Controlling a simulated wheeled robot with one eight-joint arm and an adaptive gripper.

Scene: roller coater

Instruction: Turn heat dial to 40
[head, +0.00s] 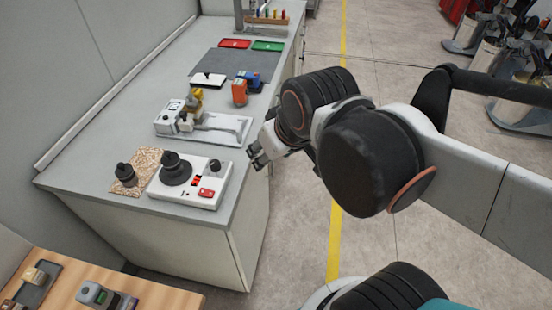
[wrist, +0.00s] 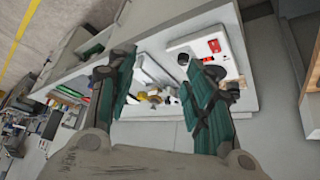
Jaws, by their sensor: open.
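A white box-shaped device (head: 195,188) stands near the front end of the grey bench. It carries a large black round part, a small red display, a red switch and a small dark dial (head: 214,165) at its right corner. The dial's marks are too small to read. My gripper (head: 258,157) is in the air by the bench's right edge, right of the device and apart from it. In the wrist view my gripper (wrist: 158,80) has its two green fingers spread with nothing held. The white device (wrist: 225,62) shows beyond the right finger, which partly hides it.
A white tray-like machine (head: 225,128) with a yellow part stands behind the device. A brown speckled pad (head: 135,170) with a black knob-like object lies to its left. An orange item (head: 239,92) stands farther back. The floor right of the bench (head: 305,225) is clear.

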